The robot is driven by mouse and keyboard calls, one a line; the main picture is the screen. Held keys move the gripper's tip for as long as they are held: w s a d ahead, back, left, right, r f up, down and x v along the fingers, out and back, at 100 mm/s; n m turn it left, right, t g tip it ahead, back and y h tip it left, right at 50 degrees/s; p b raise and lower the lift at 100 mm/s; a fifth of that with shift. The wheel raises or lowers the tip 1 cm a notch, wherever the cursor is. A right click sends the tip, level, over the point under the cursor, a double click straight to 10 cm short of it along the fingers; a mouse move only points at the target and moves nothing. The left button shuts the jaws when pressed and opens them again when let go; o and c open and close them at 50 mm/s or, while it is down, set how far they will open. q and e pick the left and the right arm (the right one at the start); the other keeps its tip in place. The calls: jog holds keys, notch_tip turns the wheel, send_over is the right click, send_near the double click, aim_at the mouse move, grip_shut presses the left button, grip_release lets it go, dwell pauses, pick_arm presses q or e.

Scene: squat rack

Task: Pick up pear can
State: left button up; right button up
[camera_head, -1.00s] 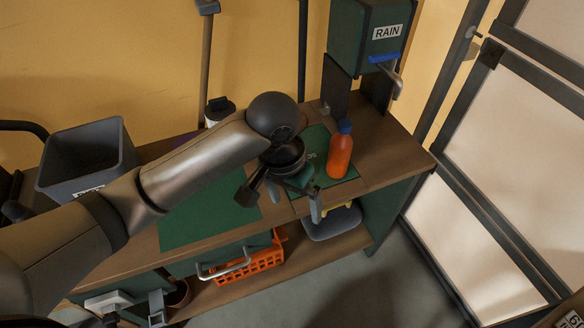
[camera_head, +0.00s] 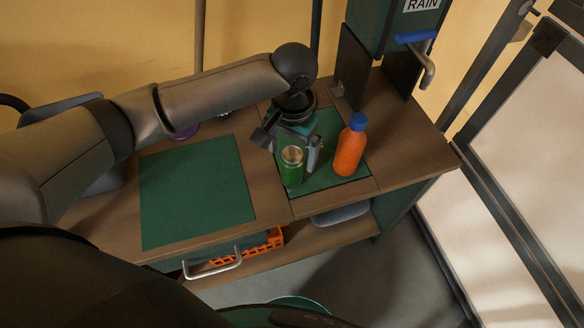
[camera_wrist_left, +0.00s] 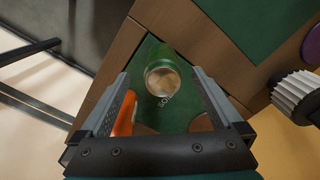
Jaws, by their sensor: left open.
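The can (camera_head: 292,169), green with a pale metallic top, stands upright on the green mat at the right part of the workbench. I take it for the pear can, though I cannot read its label. My left gripper (camera_head: 289,147) is open and close behind the can in the head view. In the left wrist view the can (camera_wrist_left: 163,76) shows ahead of and between the spread fingers, with no finger closed on it. My right gripper is not in view.
An orange bottle with a blue cap (camera_head: 350,150) stands just right of the can. The green box marked RAIN (camera_head: 395,25) is behind it. A large green mat (camera_head: 195,190) on the left is clear. An orange basket (camera_head: 262,245) sits below the worktop.

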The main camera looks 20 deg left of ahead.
pick_arm(q)
notch_tip(320, 180, down, 2)
jog(key=shift+w+f, duration=0.1)
jog(key=f, duration=0.1)
jog(key=f+b, duration=0.1)
jog(key=f, duration=0.1)
jog(key=f+b, duration=0.1)
jog(key=shift+w+a+f, duration=0.1)
jog(key=shift+w+f, duration=0.15)
jog(key=shift+w, duration=0.05)
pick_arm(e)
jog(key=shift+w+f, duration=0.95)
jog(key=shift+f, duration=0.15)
pick_arm(q)
jog(key=shift+c, duration=1.3)
jog(key=c, duration=1.2)
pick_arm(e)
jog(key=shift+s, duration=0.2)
